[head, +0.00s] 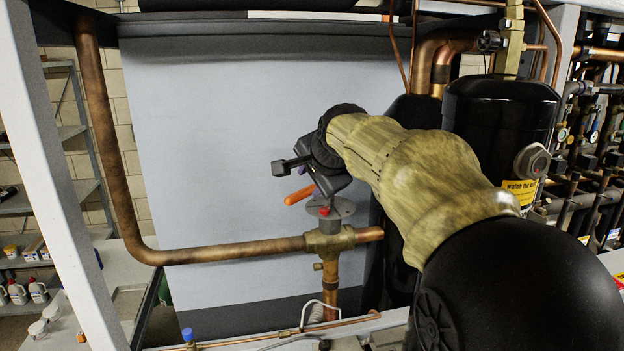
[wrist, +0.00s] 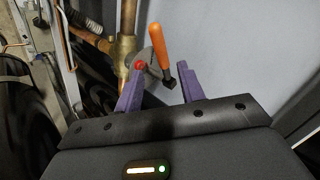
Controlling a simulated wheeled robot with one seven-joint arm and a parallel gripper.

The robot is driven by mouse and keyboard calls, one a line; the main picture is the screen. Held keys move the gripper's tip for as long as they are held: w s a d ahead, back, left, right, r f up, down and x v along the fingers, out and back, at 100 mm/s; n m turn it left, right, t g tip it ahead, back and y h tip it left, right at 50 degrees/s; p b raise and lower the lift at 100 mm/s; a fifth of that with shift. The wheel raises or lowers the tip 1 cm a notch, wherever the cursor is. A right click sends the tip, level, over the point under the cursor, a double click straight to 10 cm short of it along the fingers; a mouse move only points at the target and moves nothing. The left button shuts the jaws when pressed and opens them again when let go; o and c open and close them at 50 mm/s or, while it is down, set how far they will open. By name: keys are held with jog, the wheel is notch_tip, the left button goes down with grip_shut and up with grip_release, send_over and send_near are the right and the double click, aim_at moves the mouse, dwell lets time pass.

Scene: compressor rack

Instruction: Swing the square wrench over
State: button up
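The square wrench shows an orange handle (head: 299,195) in the head view, just left of the valve stem and below my gripper (head: 318,187). In the wrist view the orange handle (wrist: 159,45) points up and away, with a dark end near the gap between my purple fingers (wrist: 160,72). The fingers are spread apart, and I see no contact with the wrench. A red tip (wrist: 139,65) sits by the left finger. The brass valve (head: 330,238) has a round grey flange (head: 332,208) on top. My wrist hides part of the wrench in the head view.
A copper pipe (head: 225,252) runs left from the valve and bends upward. A black cylinder (head: 500,125) stands to the right, behind my arm. A grey panel (head: 230,130) lies behind the valve. A white post (head: 60,180) stands at left.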

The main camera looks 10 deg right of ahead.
aim_at(301, 193)
jog(key=shift+b+x, duration=0.7)
jog(key=shift+x, duration=4.35)
grip_shut()
jog(key=shift+a, duration=0.1)
